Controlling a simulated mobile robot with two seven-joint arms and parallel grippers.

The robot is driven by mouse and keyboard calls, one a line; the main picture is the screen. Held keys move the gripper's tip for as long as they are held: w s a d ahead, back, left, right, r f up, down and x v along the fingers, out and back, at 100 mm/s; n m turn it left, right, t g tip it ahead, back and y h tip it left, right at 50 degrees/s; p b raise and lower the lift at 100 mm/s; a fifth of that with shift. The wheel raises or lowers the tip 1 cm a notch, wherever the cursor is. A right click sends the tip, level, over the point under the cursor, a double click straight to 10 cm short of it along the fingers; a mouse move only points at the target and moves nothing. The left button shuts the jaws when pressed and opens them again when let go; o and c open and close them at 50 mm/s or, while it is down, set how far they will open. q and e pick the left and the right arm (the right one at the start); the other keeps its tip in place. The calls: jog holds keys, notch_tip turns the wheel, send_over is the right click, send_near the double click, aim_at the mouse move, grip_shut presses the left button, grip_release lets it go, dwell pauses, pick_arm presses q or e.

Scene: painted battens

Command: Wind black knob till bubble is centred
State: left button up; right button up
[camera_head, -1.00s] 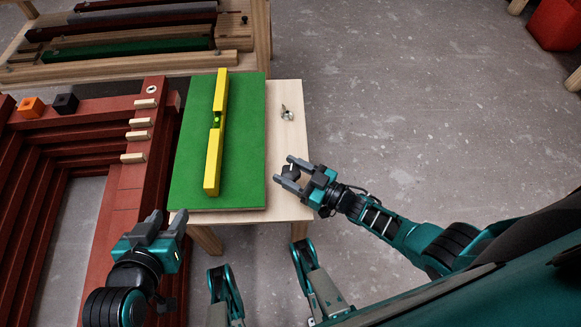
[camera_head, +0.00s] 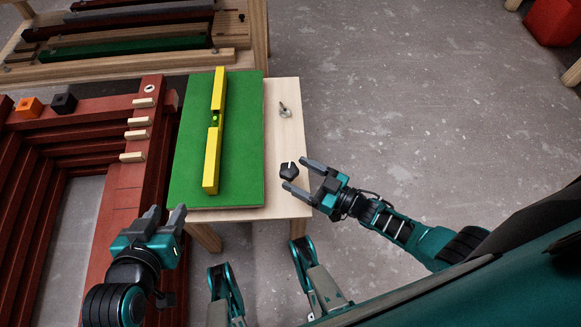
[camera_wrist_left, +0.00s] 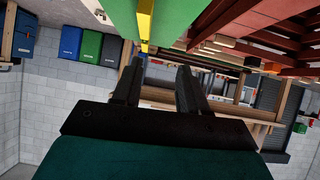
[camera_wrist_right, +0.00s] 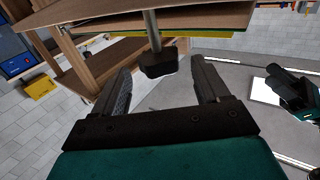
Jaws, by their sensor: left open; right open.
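The black knob (camera_head: 289,171) with a white mark sits on the pale wooden table, beside the green board's right edge. My right gripper (camera_head: 298,176) is open just right of the knob, apart from it. In the right wrist view the knob (camera_wrist_right: 158,62) hangs on a grey shaft ahead of the open fingers (camera_wrist_right: 164,85). The yellow spirit level (camera_head: 213,145) lies lengthwise on the green board (camera_head: 243,130). Its vial (camera_head: 214,118) is a small green spot; the bubble's position is too small to tell. My left gripper (camera_head: 166,216) is open and empty near the board's lower left corner.
A small metal thumbscrew (camera_head: 284,110) stands on the table (camera_head: 287,139) above the knob. Dark red battens (camera_head: 125,200) with pale pegs lie left. An orange block (camera_head: 30,107) and a black block (camera_head: 64,103) sit there.

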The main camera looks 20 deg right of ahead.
jog(key=v, duration=0.9)
jog(key=shift+p, duration=0.4)
